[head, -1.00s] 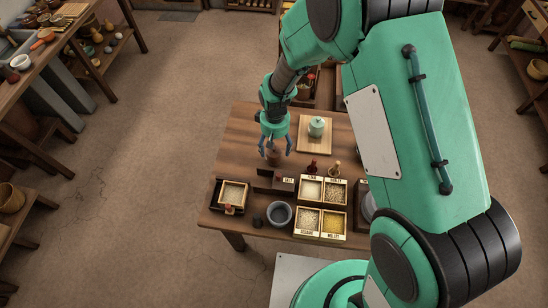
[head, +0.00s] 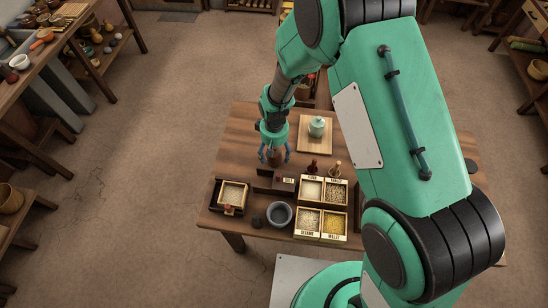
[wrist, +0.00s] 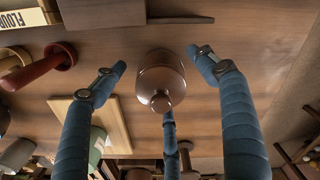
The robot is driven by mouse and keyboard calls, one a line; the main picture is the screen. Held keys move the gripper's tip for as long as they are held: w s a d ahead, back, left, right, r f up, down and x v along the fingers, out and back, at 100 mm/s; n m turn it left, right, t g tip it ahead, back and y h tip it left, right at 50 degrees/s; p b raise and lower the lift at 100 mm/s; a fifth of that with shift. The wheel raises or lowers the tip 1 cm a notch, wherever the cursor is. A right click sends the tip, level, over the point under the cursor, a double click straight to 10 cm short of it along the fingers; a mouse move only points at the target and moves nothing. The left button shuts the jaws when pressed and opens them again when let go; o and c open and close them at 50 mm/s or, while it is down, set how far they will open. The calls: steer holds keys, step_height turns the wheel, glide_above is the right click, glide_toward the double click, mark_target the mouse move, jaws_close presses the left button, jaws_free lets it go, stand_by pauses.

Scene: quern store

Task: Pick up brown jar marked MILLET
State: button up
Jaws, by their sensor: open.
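A brown jar (wrist: 158,74) with a rounded knob lid shows in the middle of the wrist view, between my blue-grey fingers. No MILLET mark is readable on it. In the head view the jar (head: 275,158) stands on the wooden table, partly hidden under my gripper (head: 274,155). In the wrist view my gripper (wrist: 163,85) is open, with a finger on the left, one on the right and one behind the jar. Gaps show between the side fingers and the jar; whether the rear finger touches it I cannot tell.
A dark wooden block (head: 266,185) and a SALT box (head: 285,187) stand close in front of the jar. Labelled grain boxes (head: 321,238), a grey bowl (head: 279,214) and a red-brown stamp-like piece (head: 312,167) are nearby. A pale green jar (head: 316,126) sits on a board (head: 314,147).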

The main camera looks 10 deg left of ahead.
steer(key=c, duration=1.6)
steer(key=shift+o, duration=0.2)
steer(key=shift+r+p, duration=0.85)
steer(key=shift+r, duration=4.2)
